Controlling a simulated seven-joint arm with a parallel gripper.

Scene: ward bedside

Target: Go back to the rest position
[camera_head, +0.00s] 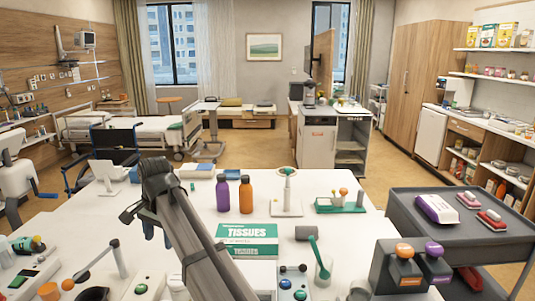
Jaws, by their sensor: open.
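My arm reaches from the bottom middle of the head camera view up and left over the white table (200,185). My gripper (157,233) hangs at its far end, left of the table's middle, with its fingers pointing down. It is open, and I see nothing between the fingers. The arm's own links partly hide the gripper. I cannot tell exactly how high the fingertips are above the table.
A tissue box (247,241) stands close right of my arm. Behind it are a purple bottle (223,194) and an orange bottle (246,195). A dark cart (450,213) stands at right. A lever device (122,260) stands left of the arm.

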